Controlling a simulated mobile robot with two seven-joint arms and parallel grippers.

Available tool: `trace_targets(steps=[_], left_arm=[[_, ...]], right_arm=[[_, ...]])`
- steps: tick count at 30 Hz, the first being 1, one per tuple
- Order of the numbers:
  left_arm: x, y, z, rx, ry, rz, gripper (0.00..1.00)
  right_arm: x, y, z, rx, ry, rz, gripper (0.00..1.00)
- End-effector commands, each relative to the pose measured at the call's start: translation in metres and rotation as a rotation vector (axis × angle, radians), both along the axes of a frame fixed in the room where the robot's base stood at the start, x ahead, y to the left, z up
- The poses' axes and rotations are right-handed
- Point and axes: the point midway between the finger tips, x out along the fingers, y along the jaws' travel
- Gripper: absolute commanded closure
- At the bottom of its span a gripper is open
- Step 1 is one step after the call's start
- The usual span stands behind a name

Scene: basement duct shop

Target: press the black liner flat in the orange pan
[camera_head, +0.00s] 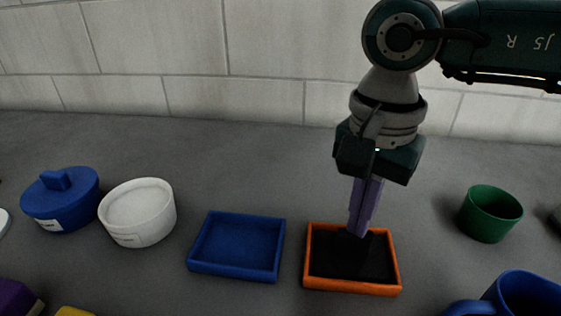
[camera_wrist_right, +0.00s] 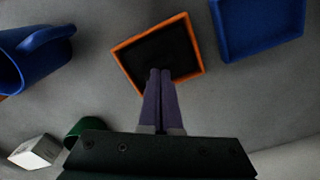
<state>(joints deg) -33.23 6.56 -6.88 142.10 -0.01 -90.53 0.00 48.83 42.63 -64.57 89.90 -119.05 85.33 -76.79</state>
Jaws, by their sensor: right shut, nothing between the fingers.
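The orange pan (camera_head: 309,256) sits on the grey surface right of centre in the head view; it also shows in the wrist view (camera_wrist_right: 193,33). The black liner (camera_head: 378,262) lies inside the pan and covers its floor; in the wrist view it is a dark square (camera_wrist_right: 160,50). My right gripper (camera_head: 359,233) is shut and empty, pointing down over the pan's back half. In the wrist view its purple fingertips (camera_wrist_right: 160,72) overlap the liner. I cannot tell whether they touch it. My left gripper is not in view.
An empty blue tray (camera_head: 238,246) stands left of the pan. Further left are a white tub (camera_head: 139,213) and a blue lidded pot (camera_head: 62,200). A green cup (camera_head: 490,214) and a blue mug (camera_head: 520,297) stand on the right. A block wall (camera_head: 200,60) closes the back.

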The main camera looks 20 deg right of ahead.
Motion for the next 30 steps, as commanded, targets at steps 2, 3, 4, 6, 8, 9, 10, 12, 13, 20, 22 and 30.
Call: trace_targets(steps=[2,3,4,6,8,9,10,12,13,20,22,30], left_arm=[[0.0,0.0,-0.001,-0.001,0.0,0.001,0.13],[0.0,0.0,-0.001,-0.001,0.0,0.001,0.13],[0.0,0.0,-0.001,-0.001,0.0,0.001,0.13],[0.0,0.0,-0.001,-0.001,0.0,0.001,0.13],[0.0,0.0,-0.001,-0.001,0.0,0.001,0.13],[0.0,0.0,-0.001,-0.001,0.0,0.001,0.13],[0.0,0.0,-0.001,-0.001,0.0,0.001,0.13],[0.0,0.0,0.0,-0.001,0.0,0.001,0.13],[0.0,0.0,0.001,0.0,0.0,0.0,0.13],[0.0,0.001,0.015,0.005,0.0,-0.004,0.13],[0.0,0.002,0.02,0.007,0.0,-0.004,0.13],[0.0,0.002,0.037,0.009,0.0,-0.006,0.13]], right_arm=[[-0.001,-0.001,-0.002,-0.003,0.002,-0.001,1.0],[-0.001,-0.001,-0.002,-0.003,0.002,-0.001,1.0],[-0.001,-0.001,-0.002,-0.003,0.002,-0.001,1.0],[-0.001,-0.001,-0.002,-0.003,0.002,-0.001,1.0],[-0.001,-0.001,-0.002,-0.003,0.002,-0.001,1.0],[-0.001,-0.001,-0.002,-0.004,0.003,-0.001,1.0],[-0.001,-0.001,-0.002,-0.004,0.003,-0.001,1.0],[-0.001,-0.001,-0.002,-0.004,0.003,-0.001,1.0],[-0.001,-0.001,-0.001,-0.004,0.003,-0.001,1.0],[0.0,-0.001,0.018,-0.003,0.001,-0.001,1.0],[0.0,-0.001,0.025,-0.002,0.001,0.0,1.0],[0.0,0.0,0.049,-0.001,0.0,0.0,1.0]])
